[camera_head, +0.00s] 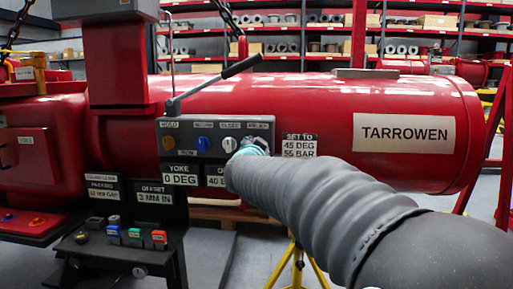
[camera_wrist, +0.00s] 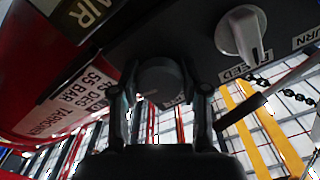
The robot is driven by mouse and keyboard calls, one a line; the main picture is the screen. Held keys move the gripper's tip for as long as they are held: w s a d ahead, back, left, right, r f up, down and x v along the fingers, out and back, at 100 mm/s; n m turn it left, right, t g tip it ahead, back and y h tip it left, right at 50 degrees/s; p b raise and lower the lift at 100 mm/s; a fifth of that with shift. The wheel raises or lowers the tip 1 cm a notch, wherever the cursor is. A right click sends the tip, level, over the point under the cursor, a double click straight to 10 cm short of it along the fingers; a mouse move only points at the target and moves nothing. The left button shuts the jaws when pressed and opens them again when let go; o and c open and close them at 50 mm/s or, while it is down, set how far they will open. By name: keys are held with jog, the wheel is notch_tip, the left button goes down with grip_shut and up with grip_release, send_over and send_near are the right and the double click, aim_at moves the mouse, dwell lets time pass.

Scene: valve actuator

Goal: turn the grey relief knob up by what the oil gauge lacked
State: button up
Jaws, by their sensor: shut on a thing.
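The grey relief knob (camera_wrist: 160,76) shows in the wrist view as a dark round knob between the two fingers. My gripper (camera_wrist: 160,98) is shut on it, one finger on each side. In the head view my gripper (camera_head: 254,148) is at the right end of the grey control panel (camera_head: 183,130), and my wrist hides the knob. Below the panel, the yoke plate (camera_head: 181,175) reads 0 DEG. The plate beside it (camera_head: 214,181) shows a 40 and is partly hidden by my arm. The white placard (camera_head: 299,146) reads SET TO 45 DEG 55 BAR.
A pale knob (camera_wrist: 241,33) is close to my gripper; it also shows in the head view (camera_head: 229,144). A dark lever (camera_head: 215,82) rises over the panel. The red TARROWEN cylinder (camera_head: 330,105) is behind.

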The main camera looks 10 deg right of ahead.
jog(key=shift+m+b, duration=0.4)
jog(key=shift+m, duration=1.9)
jog(key=o, duration=1.2)
jog(key=shift+c, duration=0.2)
jog(key=v, duration=1.2)
jog(key=shift+a, duration=0.1)
